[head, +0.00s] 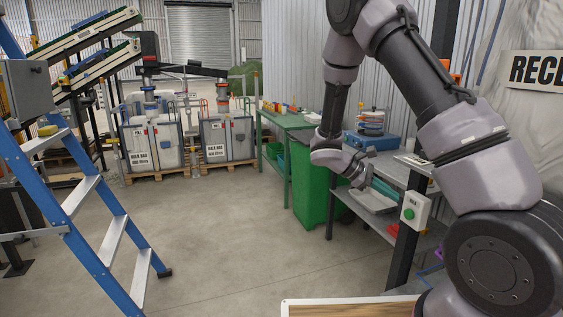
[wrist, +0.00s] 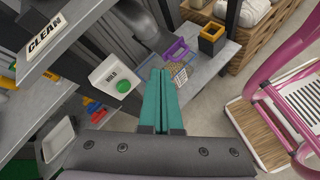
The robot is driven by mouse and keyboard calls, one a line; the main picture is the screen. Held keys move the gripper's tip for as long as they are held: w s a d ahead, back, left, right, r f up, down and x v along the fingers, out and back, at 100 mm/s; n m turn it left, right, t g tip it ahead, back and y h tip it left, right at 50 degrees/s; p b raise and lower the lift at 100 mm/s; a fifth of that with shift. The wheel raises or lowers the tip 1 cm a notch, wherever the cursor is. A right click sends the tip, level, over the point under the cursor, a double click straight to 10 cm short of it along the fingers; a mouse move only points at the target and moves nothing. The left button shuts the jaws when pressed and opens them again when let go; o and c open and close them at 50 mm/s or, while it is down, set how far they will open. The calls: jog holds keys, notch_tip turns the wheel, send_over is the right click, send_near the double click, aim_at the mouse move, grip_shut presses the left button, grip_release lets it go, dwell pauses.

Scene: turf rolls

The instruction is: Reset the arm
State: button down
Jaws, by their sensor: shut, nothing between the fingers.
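My arm rises on the right of the head view, bends at the top and hangs down over the grey shelf bench. My gripper (head: 360,174) is at its lower end, in front of the bench. In the wrist view my gripper (wrist: 160,75) shows two teal fingers lying together, shut with nothing between them. A white box with a green button (head: 414,211) is on the dark post to the right of my gripper; it also shows in the wrist view (wrist: 118,79), just left of the fingers.
A blue step ladder (head: 88,183) stands at left. A green bin (head: 313,190) and a green table (head: 284,122) are behind my gripper. A purple-handled item (wrist: 176,50) and a yellow-and-black box (wrist: 212,38) lie beyond the fingertips. The middle floor is clear.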

jog(key=s+a+r+m+t+y, duration=0.2)
jog(key=s+r+m+t+y, duration=0.1)
jog(key=r, duration=0.6)
jog(key=s+a+r+m+t+y, duration=0.2)
jog(key=s+r+m+t+y, duration=0.1)
jog(key=s+r+m+y, duration=0.3)
jog(key=s+a+r+m+t+y, duration=0.3)
jog(key=s+r, duration=0.5)
jog(key=r, duration=0.5)
jog(key=m+y, duration=0.1)
jog(key=m, duration=0.1)
jog(key=shift+s+m, duration=0.35)
jog(key=shift+m, duration=0.05)
jog(key=shift+r, duration=0.1)
